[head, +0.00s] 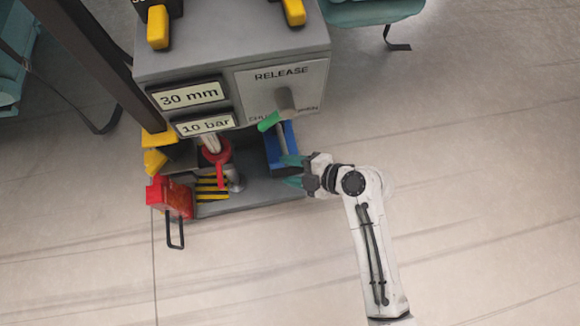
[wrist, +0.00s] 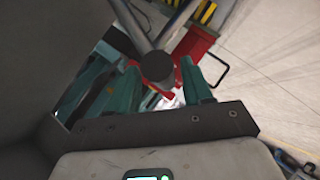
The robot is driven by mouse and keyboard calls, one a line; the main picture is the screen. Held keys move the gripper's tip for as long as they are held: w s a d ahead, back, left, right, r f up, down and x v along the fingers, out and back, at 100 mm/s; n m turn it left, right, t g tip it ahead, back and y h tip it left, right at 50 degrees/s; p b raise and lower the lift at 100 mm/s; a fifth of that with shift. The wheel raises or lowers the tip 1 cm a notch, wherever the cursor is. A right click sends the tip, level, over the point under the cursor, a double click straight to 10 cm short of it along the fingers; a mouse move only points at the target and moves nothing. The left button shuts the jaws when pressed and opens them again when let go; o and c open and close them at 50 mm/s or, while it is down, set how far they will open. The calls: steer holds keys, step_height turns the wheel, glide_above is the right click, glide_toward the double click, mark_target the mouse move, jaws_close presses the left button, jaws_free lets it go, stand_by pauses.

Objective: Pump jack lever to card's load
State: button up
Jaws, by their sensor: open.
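My gripper (head: 290,171) is open, with its teal fingers at the right front of the grey jack unit, beside a blue block (head: 276,155). A pale rod (head: 282,138) rises from the blue block, and a green-tipped handle (head: 268,121) lies above it. In the wrist view, a dark round bar end (wrist: 157,66) shows between the two fingers. I cannot tell whether they touch it, or which lever it belongs to. The displays read 30 mm (head: 188,95) and 10 bar (head: 205,124). No load card is legible.
A RELEASE panel (head: 262,92) with a grey knob overhangs the gripper. Left of it stand a red jack collar (head: 217,152), a yellow-black striped plate (head: 211,188) and a red box with a wire handle (head: 172,197).

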steer(key=p+v, duration=0.3)
steer(key=v, duration=0.7)
steer(key=shift+c, duration=0.5)
